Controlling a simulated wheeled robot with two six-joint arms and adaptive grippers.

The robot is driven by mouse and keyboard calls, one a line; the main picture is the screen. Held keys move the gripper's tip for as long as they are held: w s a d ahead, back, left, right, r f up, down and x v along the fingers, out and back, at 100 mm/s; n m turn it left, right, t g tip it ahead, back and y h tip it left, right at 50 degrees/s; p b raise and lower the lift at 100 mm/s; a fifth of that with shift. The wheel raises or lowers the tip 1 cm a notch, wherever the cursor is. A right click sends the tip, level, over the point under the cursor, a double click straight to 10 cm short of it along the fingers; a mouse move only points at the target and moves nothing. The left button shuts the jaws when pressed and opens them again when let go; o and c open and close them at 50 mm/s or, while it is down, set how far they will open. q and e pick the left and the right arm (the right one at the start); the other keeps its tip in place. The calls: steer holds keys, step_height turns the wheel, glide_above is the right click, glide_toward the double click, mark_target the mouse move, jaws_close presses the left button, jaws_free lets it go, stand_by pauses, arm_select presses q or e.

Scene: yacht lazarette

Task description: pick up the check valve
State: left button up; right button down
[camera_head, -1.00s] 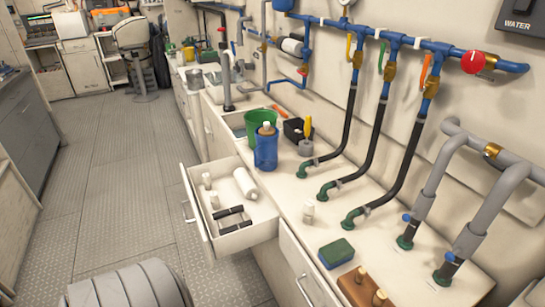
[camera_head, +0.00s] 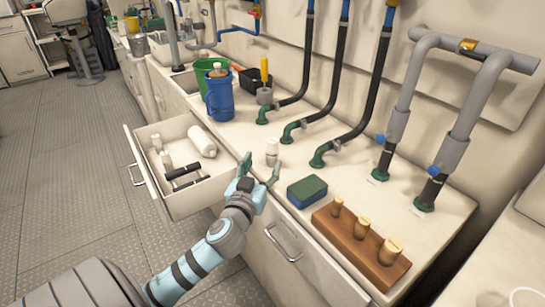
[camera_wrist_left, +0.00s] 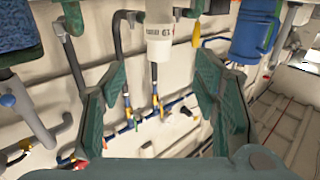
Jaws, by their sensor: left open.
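The check valve appears to be the small white cylinder (camera_head: 272,152) standing upright on the counter in the head view. In the left wrist view a white cylinder with dark printing (camera_wrist_left: 158,38) is at top centre, beyond and between my spread fingers. My left gripper (camera_head: 260,168) is open and empty at the counter's front edge, just in front of the cylinder, its fingers pointing at it. I see no contact. My right gripper is not in view.
A blue-green sponge (camera_head: 307,191) and a wooden block with plugs (camera_head: 360,245) lie to the right. Green-ended hoses (camera_head: 318,158) rise behind. A blue jug (camera_head: 219,96) stands further left. An open drawer (camera_head: 203,203) with white parts juts out at left.

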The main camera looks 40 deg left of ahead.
mark_target(271, 153)
arm_select(q)
steer(key=x, duration=0.2)
steer(key=b+x, duration=0.1)
steer(key=x, duration=0.1)
steer(key=f+x, duration=0.1)
steer(key=x, duration=0.1)
steer(key=shift+w, duration=0.1)
steer(key=x, duration=0.1)
steer(key=b+x, duration=0.1)
steer(key=x, duration=0.1)
steer(key=shift+f, duration=0.25)
steer(key=shift+w, duration=0.35)
steer(key=shift+s+r, duration=0.1)
steer(key=c, duration=0.4)
jaws_close()
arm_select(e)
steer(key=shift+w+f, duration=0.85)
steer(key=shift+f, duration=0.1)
